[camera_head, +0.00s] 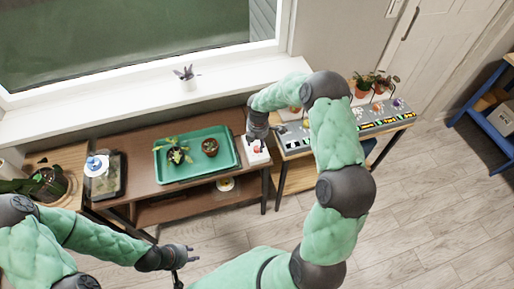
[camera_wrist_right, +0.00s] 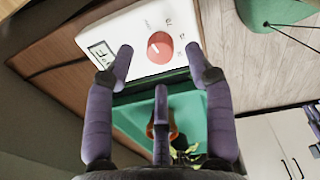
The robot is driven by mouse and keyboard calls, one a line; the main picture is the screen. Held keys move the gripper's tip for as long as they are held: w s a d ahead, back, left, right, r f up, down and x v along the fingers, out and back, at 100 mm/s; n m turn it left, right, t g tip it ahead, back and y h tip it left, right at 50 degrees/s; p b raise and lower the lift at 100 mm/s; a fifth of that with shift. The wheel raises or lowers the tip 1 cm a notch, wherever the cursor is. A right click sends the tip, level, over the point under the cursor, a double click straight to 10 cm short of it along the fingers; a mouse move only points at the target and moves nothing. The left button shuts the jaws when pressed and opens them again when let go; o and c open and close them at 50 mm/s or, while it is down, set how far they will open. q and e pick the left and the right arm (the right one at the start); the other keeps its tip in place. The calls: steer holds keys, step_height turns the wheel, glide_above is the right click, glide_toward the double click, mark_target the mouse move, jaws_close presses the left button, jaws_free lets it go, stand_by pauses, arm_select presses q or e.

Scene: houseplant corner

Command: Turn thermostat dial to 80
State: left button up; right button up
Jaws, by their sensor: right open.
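The thermostat (camera_head: 258,157) is a white box with a red round dial (camera_wrist_right: 160,47) at the right end of the brown table. In the right wrist view its white face (camera_wrist_right: 125,30) shows small marks around the dial and a dark-framed display (camera_wrist_right: 101,54); I cannot read the setting. My right gripper (camera_head: 257,136) is above the thermostat. In the right wrist view its open fingers (camera_wrist_right: 160,58) stand on either side of the dial, apparently apart from it. My left gripper (camera_head: 192,255) is open and empty, low in front of the table.
A green tray (camera_head: 232,165) with two potted plants (camera_head: 210,147) lies left of the thermostat. A grey strip panel (camera_head: 385,125) and more pots (camera_head: 362,90) are on the right table. Bare floor (camera_head: 420,200) lies to the right.

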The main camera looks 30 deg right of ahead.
mark_target(257, 148)
steer(key=shift+f+b, duration=0.3)
steer(key=shift+f, duration=1.4)
jaws_close()
